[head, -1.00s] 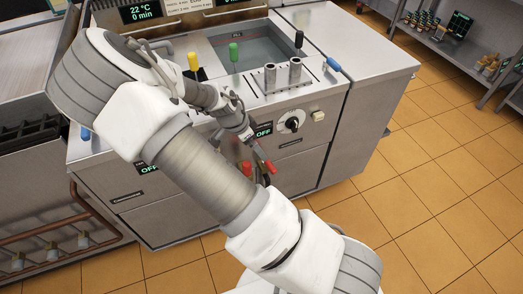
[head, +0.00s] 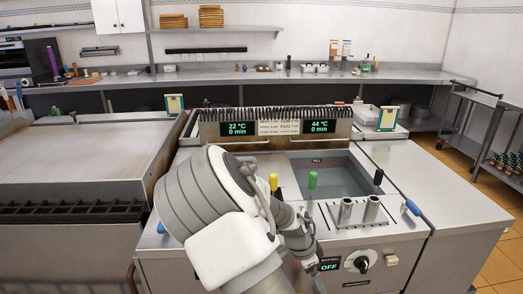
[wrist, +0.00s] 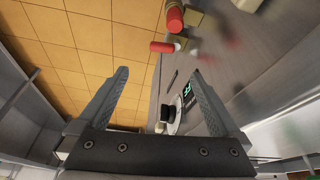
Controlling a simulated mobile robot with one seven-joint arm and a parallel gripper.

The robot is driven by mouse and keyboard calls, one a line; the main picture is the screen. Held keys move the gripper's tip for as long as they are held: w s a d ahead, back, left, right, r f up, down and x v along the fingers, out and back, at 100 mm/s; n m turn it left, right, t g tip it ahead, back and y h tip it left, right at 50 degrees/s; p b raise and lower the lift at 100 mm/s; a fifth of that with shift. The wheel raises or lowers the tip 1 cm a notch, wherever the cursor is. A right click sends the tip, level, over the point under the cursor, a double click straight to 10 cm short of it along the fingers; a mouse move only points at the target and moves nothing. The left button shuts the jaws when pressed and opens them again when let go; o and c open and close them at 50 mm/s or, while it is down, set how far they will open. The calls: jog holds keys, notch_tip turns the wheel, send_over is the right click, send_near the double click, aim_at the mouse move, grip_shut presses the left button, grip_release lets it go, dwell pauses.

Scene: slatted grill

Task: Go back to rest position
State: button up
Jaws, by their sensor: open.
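My gripper (wrist: 160,72) is open in the wrist view, with its two grey fingers wide apart and nothing between them. Beyond the fingers are the front panel of the fryer unit, its dark knob (wrist: 168,116), a green-lit display (wrist: 187,92) and red-tipped parts (wrist: 162,47). In the head view my bent arm stands in front of the steel fryer unit (head: 400,232), and the gripper's fingers cannot be made out there. No held object shows.
A flat steel cooktop (head: 80,155) with a dark slatted edge (head: 70,212) is at left. A back counter (head: 290,77) and a shelf cart (head: 475,122) stand beyond. Tiled floor (wrist: 70,45) is open.

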jog(key=s+a+r+n+y+p, duration=0.1)
jog(key=s+a+r+n+y, duration=0.15)
jog(key=r, duration=0.45)
jog(key=s+a+r+n+t+y, duration=0.1)
jog(key=s+r+n+y, duration=0.1)
jog(key=s+r+n, duration=0.3)
jog(key=s+a+r+n+y+p, duration=0.1)
jog(key=s+a+r+y, duration=0.1)
jog(key=r, duration=0.6)
jog(key=s+d+r+n+t+h+p, duration=0.1)
jog(key=s+d+r+n+t+h, duration=0.1)
jog(key=s+r+n+t, duration=0.2)
jog(key=s+r+n, duration=0.3)
jog(key=s+r, duration=0.4)
jog(key=shift+s+d+r+p, duration=0.3)
jog(key=shift+s+r+p, duration=0.05)
jog(key=shift+r+p, duration=0.05)
